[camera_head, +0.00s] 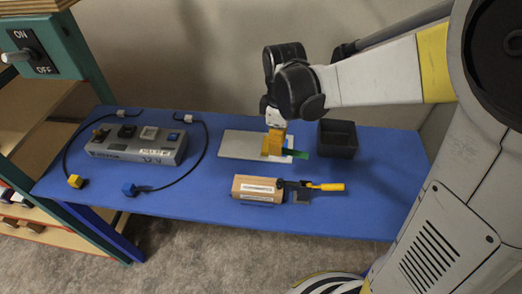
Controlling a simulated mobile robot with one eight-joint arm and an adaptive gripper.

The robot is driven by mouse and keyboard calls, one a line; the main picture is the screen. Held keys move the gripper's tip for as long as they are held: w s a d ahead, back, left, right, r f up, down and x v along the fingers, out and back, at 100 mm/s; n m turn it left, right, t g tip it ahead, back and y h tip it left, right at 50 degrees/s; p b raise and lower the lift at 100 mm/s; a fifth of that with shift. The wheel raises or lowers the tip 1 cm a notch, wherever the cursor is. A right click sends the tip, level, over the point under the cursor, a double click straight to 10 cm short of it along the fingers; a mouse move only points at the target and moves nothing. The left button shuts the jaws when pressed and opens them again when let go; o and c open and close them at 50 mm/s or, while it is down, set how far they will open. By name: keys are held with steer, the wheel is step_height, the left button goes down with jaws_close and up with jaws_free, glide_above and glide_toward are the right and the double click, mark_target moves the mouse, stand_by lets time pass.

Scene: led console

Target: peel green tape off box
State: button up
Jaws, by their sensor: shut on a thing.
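My gripper (274,150) is over the flat grey plate (240,144) on the blue table. Its yellow fingers are shut. A strip of green tape (298,154) sticks out to the right from the fingertips; its other end is hidden by the fingers. I cannot tell if the tape touches the plate. A brown cardboard box (257,185) with a white label lies nearer the front of the table, apart from the gripper. No green tape shows on its visible faces.
A black open bin (338,138) stands right of the plate. A yellow-handled tool (318,187) lies against the box. A grey console (137,144) with cables and small cubes is at left. An ON/OFF switch panel (38,50) is upper left.

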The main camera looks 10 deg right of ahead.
steer(key=shift+d+r+p, duration=0.35)
steer(key=shift+r+p, duration=0.05)
steer(key=shift+r, duration=0.25)
steer(key=shift+r+p, duration=1.2)
steer(key=shift+r, duration=0.4)
